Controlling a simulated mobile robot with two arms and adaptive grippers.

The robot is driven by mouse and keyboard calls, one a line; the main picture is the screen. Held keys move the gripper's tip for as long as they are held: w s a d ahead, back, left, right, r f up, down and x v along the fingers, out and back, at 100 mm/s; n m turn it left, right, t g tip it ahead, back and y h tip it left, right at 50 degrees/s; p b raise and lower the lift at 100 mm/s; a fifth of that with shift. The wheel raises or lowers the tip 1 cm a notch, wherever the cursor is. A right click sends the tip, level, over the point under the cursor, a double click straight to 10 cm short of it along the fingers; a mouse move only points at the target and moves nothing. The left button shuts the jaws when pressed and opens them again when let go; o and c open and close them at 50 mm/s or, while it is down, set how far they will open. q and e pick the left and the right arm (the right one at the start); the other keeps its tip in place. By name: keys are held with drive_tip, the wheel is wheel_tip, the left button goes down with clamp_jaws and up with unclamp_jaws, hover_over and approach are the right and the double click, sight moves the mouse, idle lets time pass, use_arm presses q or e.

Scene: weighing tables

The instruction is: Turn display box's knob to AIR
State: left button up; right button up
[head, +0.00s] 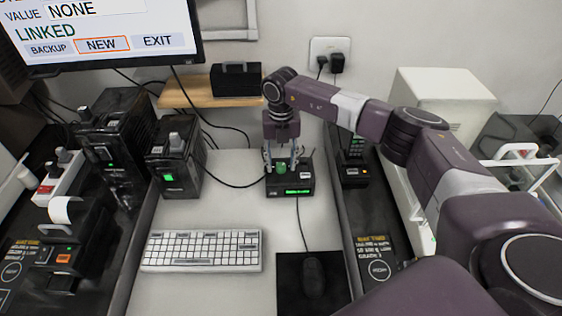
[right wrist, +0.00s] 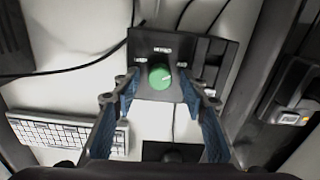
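The display box (head: 298,191) is a small black box with a green lit readout, on the light table below the wall shelf. Its green knob (head: 281,169) is on top; the right wrist view shows the knob (right wrist: 160,76) with a pale pointer mark and small white labels around it, too small to read. My right gripper (head: 280,160) points down over the box. In the right wrist view its fingers (right wrist: 160,88) are open, one on each side of the knob, with gaps showing between them and the knob. My left gripper is not in view.
A white keyboard (head: 202,250) and a black mouse (head: 313,275) lie in front of the box. Black devices (head: 175,160) stand to the left, and another small black device (head: 354,172) to the right. A monitor (head: 100,30) hangs at upper left.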

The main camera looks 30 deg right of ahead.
sight(281, 166)
wheel_tip(281, 166, up, 12)
idle(0.4)
drive_tip(key=shift+f, duration=0.1)
idle(0.4)
